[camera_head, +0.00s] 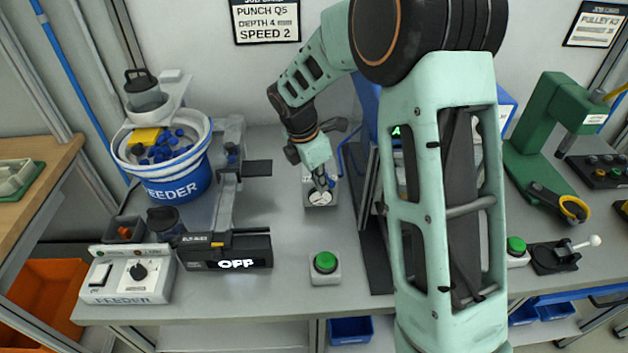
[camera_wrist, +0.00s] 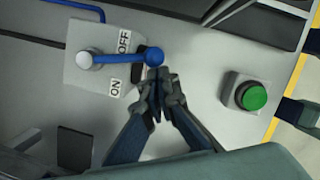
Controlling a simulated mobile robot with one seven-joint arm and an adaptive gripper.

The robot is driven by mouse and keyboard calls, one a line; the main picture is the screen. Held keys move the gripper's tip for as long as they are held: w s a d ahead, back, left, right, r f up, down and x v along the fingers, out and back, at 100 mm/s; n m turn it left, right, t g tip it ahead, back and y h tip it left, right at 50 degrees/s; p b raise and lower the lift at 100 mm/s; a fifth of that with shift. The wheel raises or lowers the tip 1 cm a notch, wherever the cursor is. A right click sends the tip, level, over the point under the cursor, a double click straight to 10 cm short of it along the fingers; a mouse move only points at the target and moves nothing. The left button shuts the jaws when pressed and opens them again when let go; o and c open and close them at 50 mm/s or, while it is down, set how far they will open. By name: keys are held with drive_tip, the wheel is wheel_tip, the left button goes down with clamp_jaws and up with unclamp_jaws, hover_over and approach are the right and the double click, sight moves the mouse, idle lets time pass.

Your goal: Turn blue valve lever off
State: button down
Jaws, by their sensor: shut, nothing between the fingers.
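The blue valve lever (camera_wrist: 118,59) shows in the wrist view, on a light grey plate (camera_wrist: 88,88). It runs from a pale round pivot on the left to a blue ball knob (camera_wrist: 154,56) on the right. The lever lies between the OFF label (camera_wrist: 124,42) and the ON label (camera_wrist: 115,88). My gripper (camera_wrist: 157,74) is shut and empty, its tips right beside the knob on the ON side; I cannot tell whether they touch it. In the head view my gripper (camera_head: 327,184) is over the valve spot and hides most of the lever.
A green push button (camera_head: 325,263) stands in front of the valve, also in the wrist view (camera_wrist: 251,96). The blue feeder bucket (camera_head: 178,184) and a display reading OFF (camera_head: 228,258) are to the left. A green press (camera_head: 548,125) stands at the right.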

drive_tip(key=d+n+p, duration=0.1)
drive_tip(key=d+n, duration=0.1)
drive_tip(key=shift+d+r+n+t+p, duration=0.15)
drive_tip(key=shift+d+n+t+p, duration=0.15)
drive_tip(key=shift+n+p, duration=0.1)
drive_tip(key=shift+w+d, duration=0.25)
drive_tip(key=shift+d, duration=0.2)
drive_tip(key=shift+d+p, duration=0.1)
drive_tip(key=shift+p, duration=0.2)
